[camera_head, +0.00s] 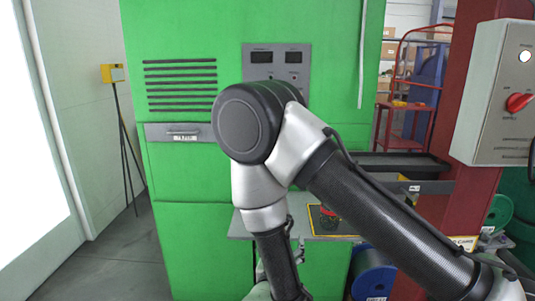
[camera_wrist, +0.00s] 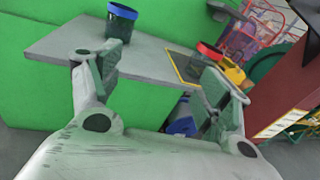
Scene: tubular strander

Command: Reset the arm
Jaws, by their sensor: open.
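My arm bends at an elbow in front of the green cabinet (camera_head: 185,178) in the head view, and its forearm hangs down past the grey shelf. In the wrist view my gripper (camera_wrist: 163,68) is open, with its two fingers wide apart and nothing between them. It is over or in front of the grey shelf (camera_wrist: 65,42); the exact gap cannot be told. The fingertips are not clearly visible in the head view.
A blue-rimmed cup (camera_wrist: 122,22) stands on the shelf behind the left finger. A red post (camera_head: 462,125) and control box (camera_head: 497,95) stand right.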

